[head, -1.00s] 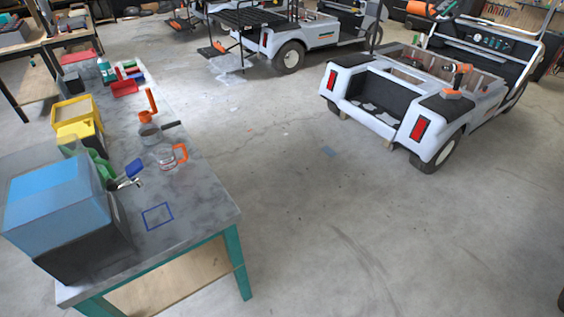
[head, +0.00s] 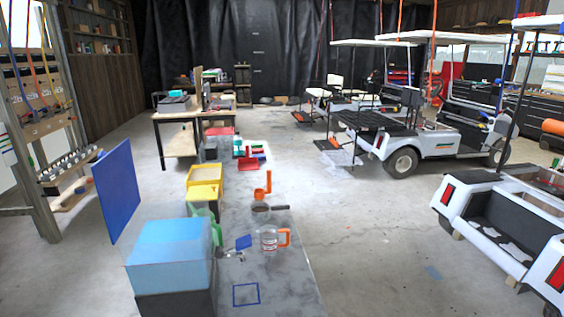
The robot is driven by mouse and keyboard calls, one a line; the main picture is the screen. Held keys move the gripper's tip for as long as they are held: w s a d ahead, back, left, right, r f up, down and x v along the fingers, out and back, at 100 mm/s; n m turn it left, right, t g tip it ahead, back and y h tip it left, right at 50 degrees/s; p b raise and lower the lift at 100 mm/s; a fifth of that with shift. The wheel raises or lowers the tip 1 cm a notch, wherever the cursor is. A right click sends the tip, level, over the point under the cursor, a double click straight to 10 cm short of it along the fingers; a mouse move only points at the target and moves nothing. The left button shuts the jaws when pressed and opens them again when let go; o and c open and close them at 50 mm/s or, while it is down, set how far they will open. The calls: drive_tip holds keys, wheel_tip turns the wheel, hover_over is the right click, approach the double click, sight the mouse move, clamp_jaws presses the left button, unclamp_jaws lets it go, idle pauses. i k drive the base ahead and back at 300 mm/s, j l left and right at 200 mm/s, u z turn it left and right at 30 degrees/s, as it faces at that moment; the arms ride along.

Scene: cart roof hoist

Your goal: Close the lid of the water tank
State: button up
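The water tank (head: 172,262) is at the lower left of the head view, at the near end of the workbench. It looks like a clear box with blue water over a black base. A flat blue panel (head: 117,192), which looks like its lid, stands near upright at the tank's left side, so the top appears open. The hinge line cannot be made out clearly. A small tap (head: 232,254) is on the tank's right side. My gripper is not in view.
The grey bench top (head: 285,285) holds a clear mug with an orange handle (head: 270,239), a pan (head: 262,208), an orange scoop (head: 263,186), yellow bins (head: 203,190) and a blue square outline (head: 246,294). Open floor (head: 370,260) lies right, before a white cart (head: 505,225).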

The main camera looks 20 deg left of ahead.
sight(114, 173)
drive_tip(key=j+u, duration=0.35)
drive_tip(key=i+j+u, duration=0.1)
drive_tip(key=j+u, duration=0.25)
drive_tip(key=j, duration=0.2)
drive_tip(key=i+j+u, duration=0.1)
drive_tip(key=j+u, duration=0.3)
